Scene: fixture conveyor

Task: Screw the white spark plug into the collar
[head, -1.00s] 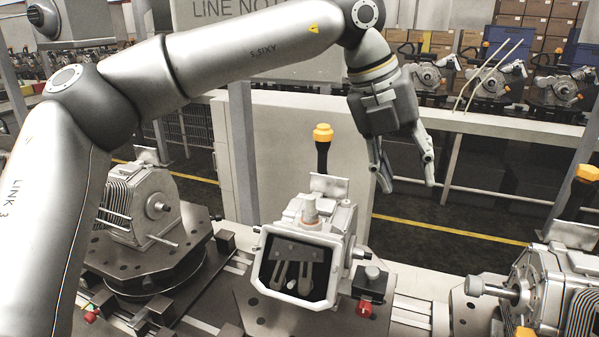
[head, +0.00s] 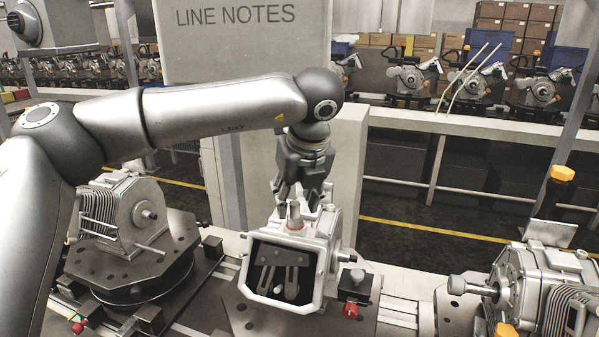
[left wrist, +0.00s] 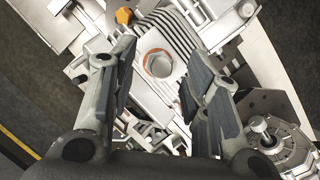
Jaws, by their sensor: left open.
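The white spark plug (head: 294,212) stands upright on top of the middle housing. At its foot is a copper-coloured collar (head: 295,228). I cannot tell how deep the plug sits in it. In the left wrist view the plug (left wrist: 159,65) is a pale round top ringed by the copper collar (left wrist: 148,58). My left gripper (head: 298,192) is over the housing, just above and behind the plug in the head view. It is open and empty, and in the left wrist view the gripper (left wrist: 160,75) has one finger on each side of the plug, apart from it. My right gripper is not in view.
The middle housing (head: 330,225) has an open front window. A finned housing (head: 125,215) stands on a round turntable at left, another housing (head: 535,280) at right. A red knob (head: 350,311) sits beside the middle fixture. A grey panel (head: 245,50) stands behind.

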